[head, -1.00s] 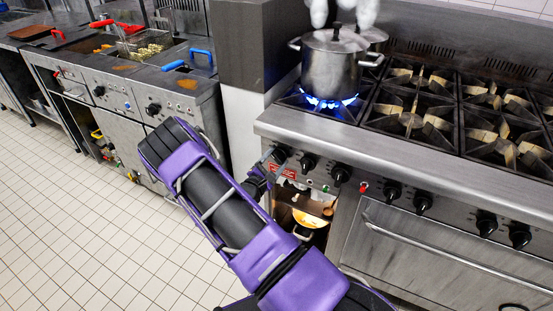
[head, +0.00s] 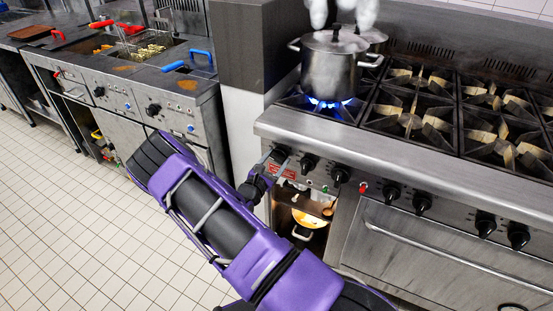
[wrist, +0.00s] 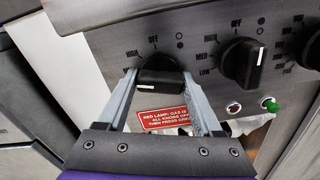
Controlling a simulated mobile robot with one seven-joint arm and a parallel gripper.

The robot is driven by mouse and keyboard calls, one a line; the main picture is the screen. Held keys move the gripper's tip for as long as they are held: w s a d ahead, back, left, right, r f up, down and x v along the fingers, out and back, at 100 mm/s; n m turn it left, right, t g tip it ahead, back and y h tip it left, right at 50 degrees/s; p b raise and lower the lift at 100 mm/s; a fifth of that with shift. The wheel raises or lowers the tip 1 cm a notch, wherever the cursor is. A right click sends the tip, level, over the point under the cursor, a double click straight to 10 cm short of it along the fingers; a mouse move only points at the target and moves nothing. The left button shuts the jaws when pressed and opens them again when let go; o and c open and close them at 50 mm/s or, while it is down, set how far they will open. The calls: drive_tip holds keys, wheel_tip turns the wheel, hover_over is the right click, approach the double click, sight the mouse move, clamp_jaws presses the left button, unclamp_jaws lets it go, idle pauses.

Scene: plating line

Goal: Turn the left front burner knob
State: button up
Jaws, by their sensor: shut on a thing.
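The leftmost black burner knob (wrist: 160,75) sits on the stove's front panel, with "OFF" and "HIGH" printed around it. In the head view the same knob (head: 280,153) is at the panel's left end. My gripper (wrist: 161,80) is shut on this knob, one grey finger on each side. In the head view my gripper (head: 273,166) reaches the panel from the lower left. A blue flame (head: 328,103) burns under a steel pot (head: 331,66) behind the panel's left end.
A second knob (wrist: 243,63) is close to the right, its white mark upright. A red warning label (wrist: 165,118) and a green button (wrist: 270,104) lie below. The fryer counter (head: 165,95) stands left, with open tiled floor (head: 80,210) in front.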

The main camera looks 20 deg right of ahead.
drive_tip(key=n, duration=0.4)
drive_tip(key=shift+n+p, duration=0.3)
drive_tip(key=shift+p, duration=0.1)
drive_tip(key=shift+s+n, duration=0.1)
drive_tip(key=shift+n, duration=1.8)
drive_tip(key=shift+p, duration=0.3)
drive_tip(key=o, duration=1.3)
drive_tip(key=v, duration=1.7)
drive_tip(key=shift+s+a, duration=0.1)
drive_tip(key=shift+a, duration=0.05)
